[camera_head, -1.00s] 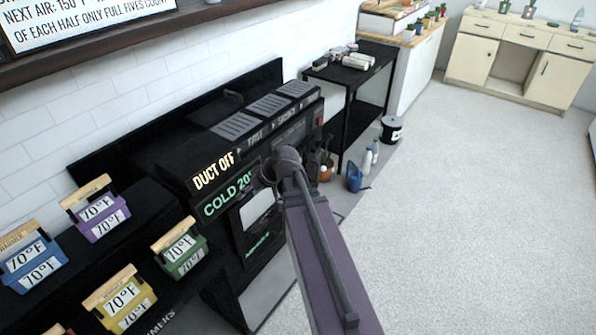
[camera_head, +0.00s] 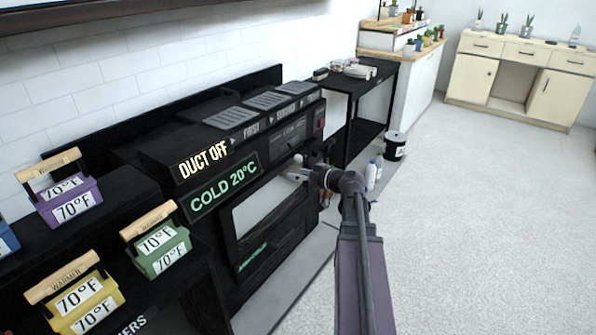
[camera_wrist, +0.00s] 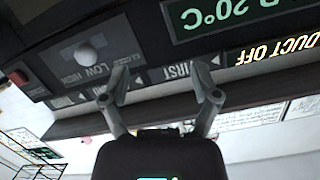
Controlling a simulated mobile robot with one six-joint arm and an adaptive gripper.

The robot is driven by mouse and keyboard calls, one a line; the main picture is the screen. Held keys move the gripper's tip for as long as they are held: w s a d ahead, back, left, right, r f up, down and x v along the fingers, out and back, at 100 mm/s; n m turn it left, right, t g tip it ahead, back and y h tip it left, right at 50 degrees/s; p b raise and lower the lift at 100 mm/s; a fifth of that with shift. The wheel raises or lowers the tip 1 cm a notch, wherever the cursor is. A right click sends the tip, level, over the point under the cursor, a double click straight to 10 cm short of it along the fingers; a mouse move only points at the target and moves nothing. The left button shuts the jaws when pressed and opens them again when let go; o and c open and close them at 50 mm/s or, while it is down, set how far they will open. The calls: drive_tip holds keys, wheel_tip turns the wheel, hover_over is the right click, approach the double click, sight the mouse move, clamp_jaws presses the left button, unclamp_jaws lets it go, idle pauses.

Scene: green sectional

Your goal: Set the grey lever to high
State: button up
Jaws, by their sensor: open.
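The grey lever (camera_wrist: 86,53) shows in the wrist view as a round knob on a dark panel marked LOW and HIGH. Which mark it is set to I cannot tell. My gripper (camera_wrist: 160,86) is open and empty, its two fingers spread before the machine's front. The lever lies left of the left finger in that view, apart from it. In the head view my gripper (camera_head: 299,168) is at the right part of the black machine (camera_head: 170,135), just below its control panel (camera_head: 289,134). The lever is not clear there.
The machine's signs read DUCT OFF (camera_head: 203,161) and COLD 20°C (camera_head: 224,187). A red switch (camera_wrist: 17,76) sits beside the lever's panel. Green (camera_head: 160,250), yellow (camera_head: 80,300) and purple (camera_head: 70,205) warmers stand at left. A black table (camera_head: 361,85) stands beyond. The floor at right is open.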

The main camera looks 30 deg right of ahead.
sight(301, 160)
drive_tip(key=s+d+f+t+h+b, duration=0.1)
drive_tip(key=d+b, duration=0.1)
drive_tip(key=d, duration=0.3)
drive_tip(key=s+d+f+m+t+h+b, duration=0.1)
drive_tip(key=d+t+b, duration=0.1)
drive_tip(key=d+b, duration=0.1)
drive_tip(key=shift+d+f, duration=0.2)
drive_tip(key=shift+d, duration=0.7)
drive_tip(key=shift+w, duration=0.15)
drive_tip(key=x, duration=1.3)
drive_tip(key=shift+w+r, duration=0.1)
drive_tip(key=shift+w, duration=0.2)
drive_tip(key=shift+c, duration=0.2)
clamp_jaws()
